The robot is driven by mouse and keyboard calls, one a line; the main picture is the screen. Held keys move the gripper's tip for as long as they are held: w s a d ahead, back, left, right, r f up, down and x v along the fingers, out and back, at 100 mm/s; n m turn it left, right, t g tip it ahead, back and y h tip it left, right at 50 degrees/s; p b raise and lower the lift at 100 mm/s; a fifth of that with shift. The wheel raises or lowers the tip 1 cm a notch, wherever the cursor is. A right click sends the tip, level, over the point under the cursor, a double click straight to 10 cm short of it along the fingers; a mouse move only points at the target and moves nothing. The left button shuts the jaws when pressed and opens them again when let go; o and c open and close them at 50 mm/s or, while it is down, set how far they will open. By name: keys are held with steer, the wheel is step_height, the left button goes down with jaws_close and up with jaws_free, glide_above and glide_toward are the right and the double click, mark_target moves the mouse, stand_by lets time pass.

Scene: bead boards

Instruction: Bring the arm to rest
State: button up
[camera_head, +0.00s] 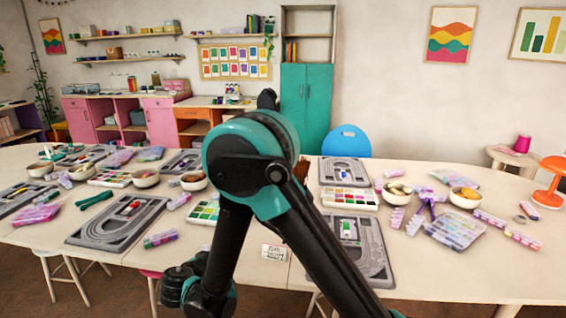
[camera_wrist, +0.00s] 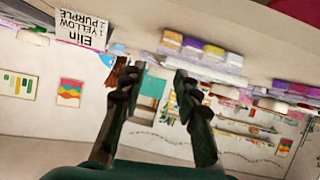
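My gripper (camera_wrist: 159,76) shows in the wrist view with its two dark fingers apart and nothing between them. Beyond the fingers, the room appears upside down. My arm stands folded in the middle of the head view, in front of the long table (camera_head: 455,284). I cannot make out the gripper in that view. A white card (camera_wrist: 80,29) reading "Elin, 1 yellow, 1 purple" is in the wrist view, upside down at upper left, apart from the fingers.
Grey bead boards lie on the table, one at left (camera_head: 85,232) and one at right (camera_head: 377,262). Bowls, paint-like trays (camera_head: 350,199) and purple packs (camera_head: 455,235) crowd around them. A small white card (camera_head: 274,252) lies near the front edge. A blue chair (camera_head: 346,140) stands behind.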

steer(key=w+d+g, duration=0.1)
steer(key=d, duration=0.3)
steer(key=w+d+r+g+h, duration=0.1)
steer(key=w+d, duration=0.1)
steer(key=d, duration=0.3)
steer(key=w+d+r+g, duration=0.1)
steer(key=d, duration=0.3)
steer(key=shift+w+d, duration=0.3)
steer(key=shift+w, duration=0.1)
steer(key=d+g, duration=0.1)
steer(key=d, duration=0.3)
steer(key=d+g, duration=0.1)
steer(key=d, duration=0.6)
steer(key=shift+s+d+r+n+g, duration=0.3)
steer(key=shift+g, duration=0.1)
steer(key=s+d, duration=0.2)
steer(key=d, duration=0.1)
steer(key=s+d+g, duration=0.1)
steer(key=s+d, duration=0.1)
steer(key=d, duration=0.2)
steer(key=s+d+g+y, duration=0.1)
steer(key=d, duration=0.3)
steer(key=shift+s+d, duration=0.2)
steer(key=shift+s, duration=0.2)
steer(key=s+d+f+y, duration=0.1)
steer(key=s+d+y, duration=0.1)
steer(key=s+d, duration=0.4)
steer(key=shift+s+n+g, duration=0.3)
steer(key=shift+s+g, duration=0.1)
steer(key=shift+s, duration=1.05)
